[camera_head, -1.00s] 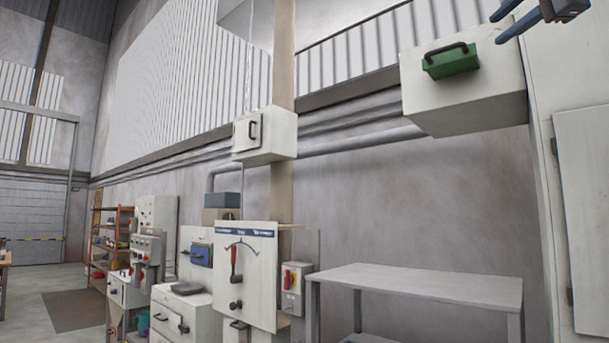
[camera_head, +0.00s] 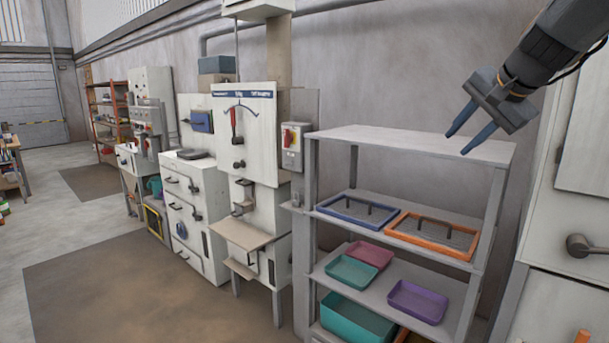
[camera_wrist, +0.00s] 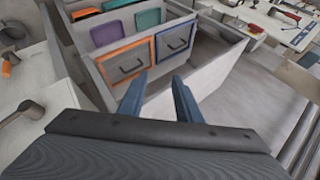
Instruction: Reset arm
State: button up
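My gripper (camera_head: 470,134) is at the upper right of the head view, in front of and above the right part of the grey shelf rack (camera_head: 420,143). Its two blue fingers point down and to the left. They are spread apart with nothing between them. In the wrist view my gripper (camera_wrist: 159,98) also shows its fingers apart and empty, with the rack beyond them. No part of it touches anything that I can see.
The rack holds a blue-framed tray (camera_head: 357,209), an orange-framed tray (camera_head: 432,235), a purple tray (camera_head: 418,301) and teal bins. A white cabinet (camera_head: 560,200) stands close at right. A white machine with a red lever (camera_head: 234,128) is left of the rack. Floor at left is open.

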jog(key=s+a+f+n+g, duration=0.2)
jog(key=s+a+f+n, duration=0.2)
jog(key=s+f, duration=0.3)
jog(key=s+a+f+n+g+b, duration=0.1)
jog(key=s+a+f+n+g, duration=0.2)
jog(key=f, duration=1.4)
jog(key=s+a+f+n+g+h, duration=0.1)
jog(key=s+a+f+n, duration=0.3)
jog(key=s+a+f, duration=0.4)
jog(key=s+f+g, duration=0.1)
jog(key=s+f, duration=0.3)
jog(key=shift+s+a+n+g, duration=0.25)
jog(key=shift+s+n+g, duration=0.05)
jog(key=shift+d, duration=0.1)
